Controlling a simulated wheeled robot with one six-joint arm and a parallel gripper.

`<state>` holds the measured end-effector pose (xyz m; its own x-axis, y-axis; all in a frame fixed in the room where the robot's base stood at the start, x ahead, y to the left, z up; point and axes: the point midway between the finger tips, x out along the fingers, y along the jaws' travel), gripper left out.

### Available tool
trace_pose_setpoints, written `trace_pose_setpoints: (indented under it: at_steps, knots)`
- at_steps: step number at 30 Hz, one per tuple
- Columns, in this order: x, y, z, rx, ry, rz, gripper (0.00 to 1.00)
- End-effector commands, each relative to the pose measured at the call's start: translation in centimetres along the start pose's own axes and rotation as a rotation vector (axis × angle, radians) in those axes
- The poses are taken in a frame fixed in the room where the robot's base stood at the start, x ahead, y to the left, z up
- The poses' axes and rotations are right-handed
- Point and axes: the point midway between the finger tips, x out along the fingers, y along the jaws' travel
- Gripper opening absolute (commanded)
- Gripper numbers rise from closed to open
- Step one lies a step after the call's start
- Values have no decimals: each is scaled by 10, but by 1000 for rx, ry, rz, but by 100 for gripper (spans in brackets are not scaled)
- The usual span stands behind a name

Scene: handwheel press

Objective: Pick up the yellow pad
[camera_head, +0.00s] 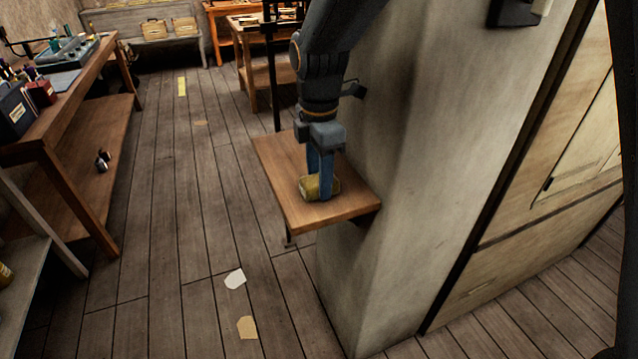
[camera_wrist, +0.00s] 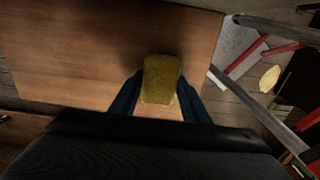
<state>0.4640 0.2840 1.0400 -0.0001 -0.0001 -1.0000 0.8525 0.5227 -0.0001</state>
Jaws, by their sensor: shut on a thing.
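The yellow pad (camera_head: 310,188) is a small, dull yellow block with rounded edges at the small wooden shelf (camera_head: 280,165) beside the pillar. My gripper (camera_head: 320,185) points down with its blue fingers on either side of the pad. It is shut on the pad. In the wrist view the pad (camera_wrist: 161,80) sits between the two fingertips (camera_wrist: 158,98), with the wooden shelf top (camera_wrist: 80,50) beneath it. I cannot tell whether the pad touches the shelf or is slightly above it. The fingers hide part of the pad.
A concrete pillar (camera_head: 430,150) stands right of the shelf, close to my arm. A wooden workbench (camera_head: 90,85) with tools is on the left. White (camera_head: 235,279) and tan (camera_head: 247,327) scraps lie on the floor. The floor between bench and shelf is mostly open.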

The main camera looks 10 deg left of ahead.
Motion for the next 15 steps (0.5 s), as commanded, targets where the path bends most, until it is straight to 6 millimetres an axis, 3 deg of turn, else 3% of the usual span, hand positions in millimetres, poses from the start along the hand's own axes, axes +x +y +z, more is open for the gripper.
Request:
trace_pose_setpoints:
  at_steps: [11, 15]
  knots:
    - [-6, 2, -4, 0, 0, 4, 20]
    - [-27, 2, -4, 0, 0, 7, 20]
